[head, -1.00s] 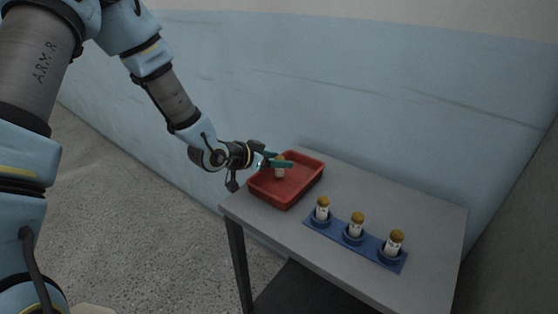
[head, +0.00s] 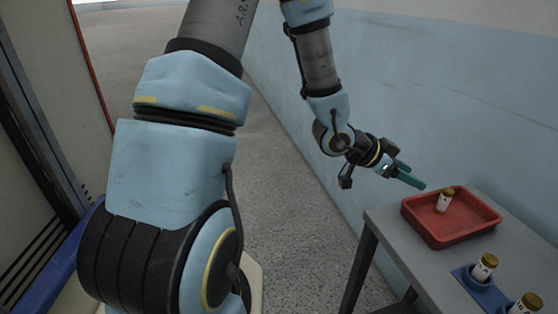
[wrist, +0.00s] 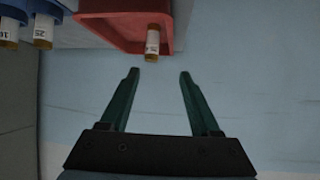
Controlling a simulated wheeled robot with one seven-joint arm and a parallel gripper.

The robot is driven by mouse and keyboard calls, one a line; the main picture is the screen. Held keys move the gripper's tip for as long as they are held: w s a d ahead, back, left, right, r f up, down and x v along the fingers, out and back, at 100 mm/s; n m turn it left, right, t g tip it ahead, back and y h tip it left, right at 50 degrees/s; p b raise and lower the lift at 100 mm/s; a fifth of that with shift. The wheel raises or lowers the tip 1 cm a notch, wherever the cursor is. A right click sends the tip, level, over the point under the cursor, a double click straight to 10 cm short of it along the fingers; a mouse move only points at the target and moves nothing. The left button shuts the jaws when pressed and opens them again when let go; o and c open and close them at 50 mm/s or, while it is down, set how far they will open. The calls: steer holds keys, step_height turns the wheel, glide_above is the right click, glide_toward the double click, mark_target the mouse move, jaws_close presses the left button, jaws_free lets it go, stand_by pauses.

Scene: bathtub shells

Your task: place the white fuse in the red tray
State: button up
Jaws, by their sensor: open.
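The white fuse (head: 444,201), a small white cylinder with a brown-gold cap, stands inside the red tray (head: 470,236). In the wrist view the fuse (wrist: 152,40) shows against the tray wall (wrist: 100,30), just beyond my fingertips. My gripper (head: 412,176) has green fingers and is at the left edge of the tray, apart from the fuse. In the wrist view my gripper (wrist: 158,75) is open, with nothing between its fingers.
A blue holder (head: 478,290) with capped white fuses (head: 484,267) stands on the grey table (head: 392,232) in front of the tray. A blue wall (head: 450,90) runs behind the table.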

steer(key=w+a+n+t+y, duration=0.2)
steer(key=w+a+n+y, duration=0.25)
steer(key=a, duration=0.75)
steer(key=w+a+n+t+y, duration=0.2)
steer(key=w+a+n+y, duration=0.25)
steer(key=a, duration=0.85)
steer(key=s+a+r+n+g+y, duration=0.2)
steer(key=s+a+n, duration=0.4)
steer(key=a, duration=0.6)
steer(key=s+r+g, duration=0.1)
steer(key=s, duration=0.1)
steer(key=shift+s+a+r+n+g+y, duration=0.15)
steer(key=shift+s+r+n+g+y, duration=0.15)
steer(key=shift+s+n, duration=0.1)
steer(key=shift+w, duration=0.1)
